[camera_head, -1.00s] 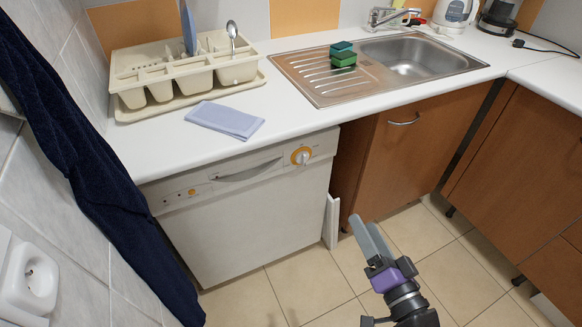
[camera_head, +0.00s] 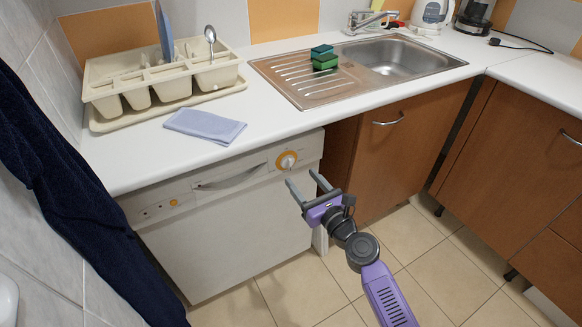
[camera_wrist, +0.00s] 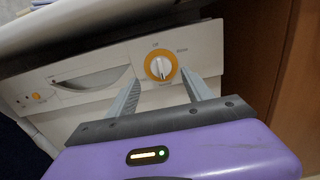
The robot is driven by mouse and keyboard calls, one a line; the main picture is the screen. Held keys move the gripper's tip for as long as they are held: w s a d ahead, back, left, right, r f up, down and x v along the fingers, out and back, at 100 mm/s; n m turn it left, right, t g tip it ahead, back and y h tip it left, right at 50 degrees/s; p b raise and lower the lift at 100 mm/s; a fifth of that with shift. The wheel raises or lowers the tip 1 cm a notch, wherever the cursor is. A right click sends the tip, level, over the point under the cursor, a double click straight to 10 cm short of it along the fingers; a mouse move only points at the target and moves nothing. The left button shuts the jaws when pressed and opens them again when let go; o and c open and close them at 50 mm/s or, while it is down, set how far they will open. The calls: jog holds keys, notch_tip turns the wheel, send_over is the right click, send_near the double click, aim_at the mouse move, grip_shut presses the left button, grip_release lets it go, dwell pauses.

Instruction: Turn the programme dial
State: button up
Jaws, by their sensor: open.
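The programme dial (camera_head: 286,160) is a round white knob with an orange ring, at the right end of the white dishwasher's control panel (camera_head: 215,181). In the wrist view the dial (camera_wrist: 160,67) lies a little beyond and between my fingertips, with its pale grip bar roughly upright and printed labels around it. My gripper (camera_head: 301,180) is open and empty, with its two grey fingers pointing at the panel just below and in front of the dial. In the wrist view the fingers (camera_wrist: 157,82) stand on either side below the dial and appear apart from it.
A recessed handle (camera_head: 228,178) and a small orange button (camera_head: 173,202) are on the same panel. The white worktop (camera_head: 255,130) overhangs above, with a folded cloth (camera_head: 205,125) near its edge. A brown cabinet (camera_head: 390,160) stands right of the dishwasher.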

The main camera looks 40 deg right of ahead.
aim_at(291, 165)
jog(key=shift+x, duration=3.2)
jog(key=shift+c, duration=0.5)
grip_shut()
